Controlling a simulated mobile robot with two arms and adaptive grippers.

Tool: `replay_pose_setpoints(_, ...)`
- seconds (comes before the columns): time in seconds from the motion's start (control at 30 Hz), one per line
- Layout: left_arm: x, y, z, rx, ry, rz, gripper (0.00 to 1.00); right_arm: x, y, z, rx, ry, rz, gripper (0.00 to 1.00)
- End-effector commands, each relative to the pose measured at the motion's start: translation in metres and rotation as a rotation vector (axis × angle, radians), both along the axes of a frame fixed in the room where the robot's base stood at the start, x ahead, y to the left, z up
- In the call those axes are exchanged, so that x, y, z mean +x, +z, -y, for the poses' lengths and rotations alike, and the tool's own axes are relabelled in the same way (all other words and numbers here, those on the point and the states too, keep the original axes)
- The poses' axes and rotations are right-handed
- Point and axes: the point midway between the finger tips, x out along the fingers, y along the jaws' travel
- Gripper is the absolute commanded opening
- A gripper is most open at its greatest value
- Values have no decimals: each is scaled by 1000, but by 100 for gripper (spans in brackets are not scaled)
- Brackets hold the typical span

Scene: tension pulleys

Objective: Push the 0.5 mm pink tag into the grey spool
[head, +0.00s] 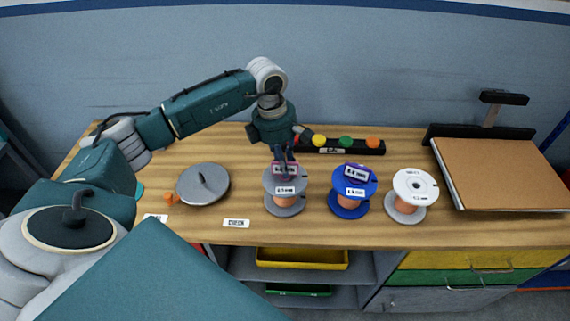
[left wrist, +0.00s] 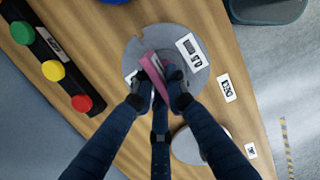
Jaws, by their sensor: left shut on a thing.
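The grey spool (head: 284,205) with orange winding stands on the wooden table and carries a white label on its rim. In the left wrist view the grey spool (left wrist: 135,52) lies right below the fingertips. My left gripper (head: 284,166) is shut on the pink tag (left wrist: 153,68) over the top of the grey spool. The tag also shows in the head view (head: 290,171), partly hidden by the fingers. I cannot tell how far its lower end is in the spool's hub. My right gripper is not in view.
A blue spool (head: 347,208) with a dark tag and a white spool (head: 415,183) stand to the right. A grey disc with a handle (head: 204,184) lies left. A black strip with coloured knobs (head: 345,149) is behind. A brown board (head: 498,175) lies far right.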

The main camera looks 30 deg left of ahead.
Motion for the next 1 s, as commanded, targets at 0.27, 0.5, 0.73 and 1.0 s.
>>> replay_pose_setpoints(0.27,0,-8,0,0,0,0,0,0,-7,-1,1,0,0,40)
replay_pose_setpoints(0.5,0,-9,0,0,0,0,0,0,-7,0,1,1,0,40)
replay_pose_setpoints(0.73,0,-10,0,0,0,0,0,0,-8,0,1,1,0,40)
replay_pose_setpoints(1.0,-1,-11,0,0,0,-2,15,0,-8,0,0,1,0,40)
